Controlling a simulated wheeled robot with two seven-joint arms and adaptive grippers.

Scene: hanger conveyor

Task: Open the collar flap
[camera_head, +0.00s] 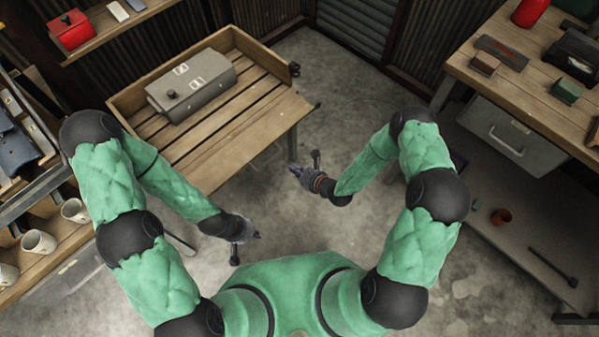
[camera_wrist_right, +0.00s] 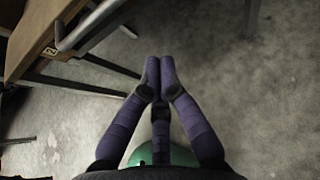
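I see no collar flap that I can make out in either view. A grey box (camera_head: 192,85) with a dark knob and white labels on its top sits on the slatted wooden table (camera_head: 262,108). My right gripper (camera_head: 294,169) is over bare floor, right of the table's front corner, touching nothing. In the right wrist view its purple fingers (camera_wrist_right: 160,68) meet at the tips with nothing between them. My left gripper (camera_head: 257,236) is lower, in front of the table and clear of it. Its fingers are too small to read.
Several white mugs (camera_head: 38,242) stand on a shelf at the left. A workbench (camera_head: 530,85) with tools and a grey drawer (camera_head: 510,137) is at the right. The concrete floor (camera_head: 345,95) between is free.

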